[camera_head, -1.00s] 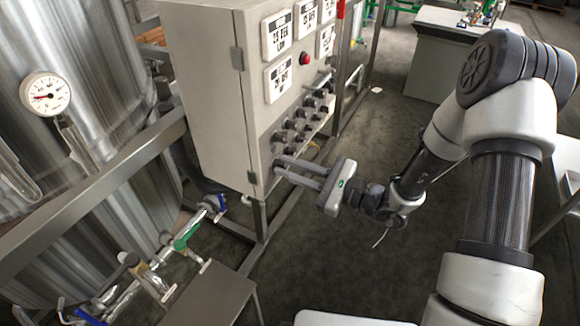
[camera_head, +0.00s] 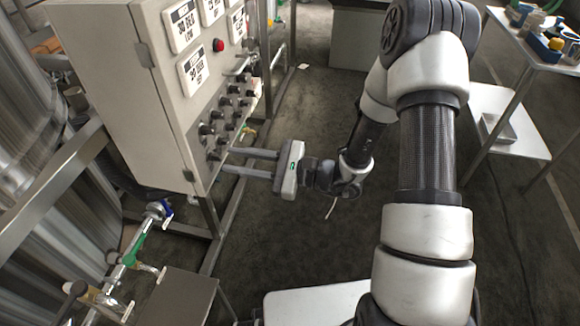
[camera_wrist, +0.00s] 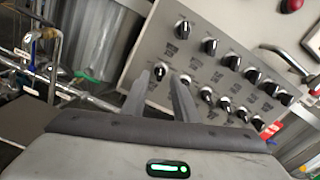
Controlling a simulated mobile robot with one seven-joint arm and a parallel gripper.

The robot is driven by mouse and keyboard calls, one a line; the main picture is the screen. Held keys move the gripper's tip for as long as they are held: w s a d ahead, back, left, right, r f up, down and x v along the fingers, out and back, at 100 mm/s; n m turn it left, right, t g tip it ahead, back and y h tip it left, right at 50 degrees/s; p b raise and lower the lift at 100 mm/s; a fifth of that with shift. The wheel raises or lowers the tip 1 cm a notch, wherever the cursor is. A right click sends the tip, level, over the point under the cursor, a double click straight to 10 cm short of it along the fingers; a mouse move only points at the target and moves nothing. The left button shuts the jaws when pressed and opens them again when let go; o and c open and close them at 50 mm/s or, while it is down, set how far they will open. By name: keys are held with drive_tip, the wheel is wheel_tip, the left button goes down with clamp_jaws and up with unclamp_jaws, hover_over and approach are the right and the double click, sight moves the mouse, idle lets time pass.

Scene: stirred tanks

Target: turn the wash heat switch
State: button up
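The grey control panel (camera_head: 150,110) carries rows of black rotary knobs, seen at left in the head view and at upper right in the wrist view (camera_wrist: 190,25). The label print is too small to read, so I cannot tell which knob is the wash heat switch. My gripper (camera_head: 227,160) points at the panel's lower knobs with its fingers apart and empty. In the wrist view, my gripper's fingertips (camera_wrist: 159,78) stand on either side of the line to one end knob (camera_wrist: 160,71). That knob appears just beyond them; contact cannot be told.
A red button (camera_head: 218,45) and white displays (camera_head: 192,73) sit above the knobs. Pipes with a green-handled valve (camera_head: 133,248) run below left. A side table (camera_head: 520,62) with small items stands at right. The floor between is clear.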

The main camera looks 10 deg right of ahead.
drive_tip(key=v, duration=1.4)
drive_tip(key=shift+p, duration=0.45)
drive_tip(key=shift+s, duration=0.1)
